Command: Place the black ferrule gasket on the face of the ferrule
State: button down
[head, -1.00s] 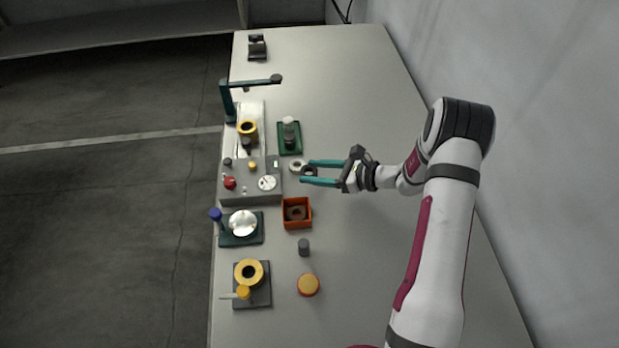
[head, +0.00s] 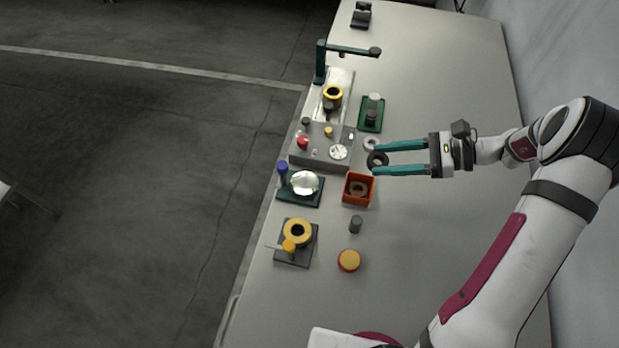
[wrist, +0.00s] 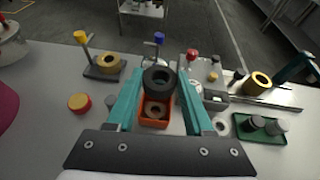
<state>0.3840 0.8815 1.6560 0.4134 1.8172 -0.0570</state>
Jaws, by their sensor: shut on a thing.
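My gripper (head: 375,159) is shut on the black ferrule gasket (head: 378,160), a thick dark ring held between its two teal fingertips. In the wrist view the gasket (wrist: 159,79) sits between the fingertips, in front of the orange bin. It looks raised above the table. A yellow ring-shaped fitting with a dark bore (head: 298,232) stands on a dark plate with a yellow-knobbed handle. A polished metal dome (head: 304,183) sits on a dark green plate by a blue-topped post. I cannot tell which part is the ferrule.
An orange bin (head: 347,190) holding a brown ring lies near my fingertips. A pale grey ring (head: 371,143) and a green tray (head: 365,127) with cylinders are beyond them. A grey control unit (head: 313,155), a dark cylinder (head: 356,224) and a yellow-red cap (head: 348,260) stand nearby. The table's right side is clear.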

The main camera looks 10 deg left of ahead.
jog(key=a+g, duration=0.1)
jog(key=s+a+n+g, duration=0.2)
jog(key=shift+a+r+h, duration=0.3)
jog(key=shift+a+h, duration=0.05)
jog(key=shift+h, duration=0.05)
send_over(311, 182)
jog(key=shift+n, duration=0.3)
jog(key=f, duration=0.6)
jog(key=shift+s+d+f, duration=0.1)
jog(key=shift+d+f, duration=0.05)
jog(key=shift+d, duration=0.15)
jog(key=shift+a+f, duration=0.15)
jog(key=shift+f, duration=0.95)
jog(key=shift+a+f, duration=0.1)
jog(key=shift+f, duration=1)
jog(key=shift+c, duration=1.4)
grip_release()
jog(key=shift+f, duration=0.1)
